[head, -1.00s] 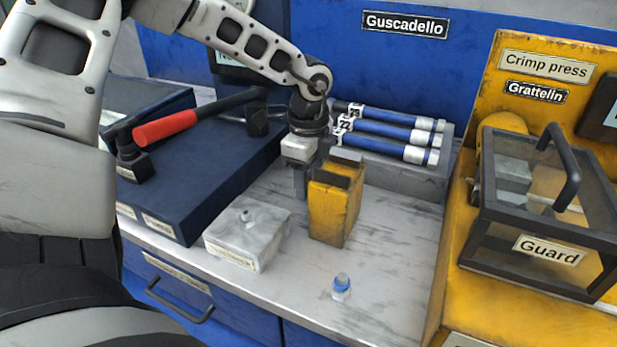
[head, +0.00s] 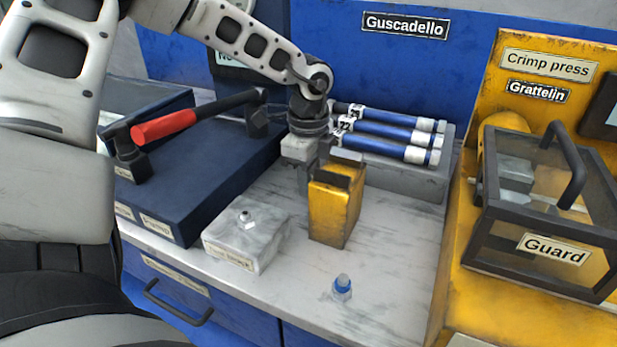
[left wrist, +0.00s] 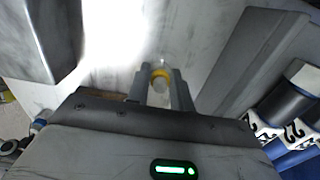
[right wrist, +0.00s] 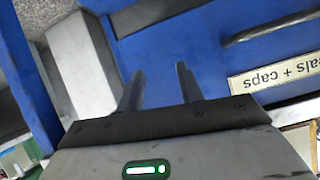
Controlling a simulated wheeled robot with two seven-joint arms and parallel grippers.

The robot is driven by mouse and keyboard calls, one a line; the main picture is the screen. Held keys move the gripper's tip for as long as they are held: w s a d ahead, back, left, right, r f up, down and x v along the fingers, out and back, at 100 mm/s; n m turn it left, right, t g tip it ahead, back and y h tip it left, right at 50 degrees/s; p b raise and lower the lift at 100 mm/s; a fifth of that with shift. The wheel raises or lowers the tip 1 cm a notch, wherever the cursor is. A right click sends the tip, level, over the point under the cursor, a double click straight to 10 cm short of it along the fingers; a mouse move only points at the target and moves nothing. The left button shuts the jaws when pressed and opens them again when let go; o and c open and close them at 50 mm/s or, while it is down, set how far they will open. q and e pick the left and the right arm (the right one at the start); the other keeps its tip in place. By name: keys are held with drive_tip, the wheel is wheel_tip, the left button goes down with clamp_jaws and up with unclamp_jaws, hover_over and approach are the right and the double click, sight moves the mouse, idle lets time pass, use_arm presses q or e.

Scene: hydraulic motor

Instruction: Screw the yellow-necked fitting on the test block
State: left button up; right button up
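My left gripper (left wrist: 161,75) points down at the bench in the left wrist view. Its fingers are close on both sides of the yellow-necked fitting (left wrist: 159,74), which fills the gap between them. In the head view the left gripper (head: 304,188) is behind the yellow bin, which hides the fitting. The pale grey test block (head: 240,243) lies on the bench at front left, with a small metal port or nut on top. My right gripper (right wrist: 160,85) is open and empty over a blue surface; it is outside the head view.
A blue-necked fitting (head: 342,287) stands on the bench front. The yellow bin (head: 334,212) is between it and my left gripper. Blue cylinders (head: 385,138) lie in a grey rack behind.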

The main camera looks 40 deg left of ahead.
use_arm(q)
drive_tip(key=shift+r+p, duration=0.75)
drive_tip(key=shift+r, duration=2.3)
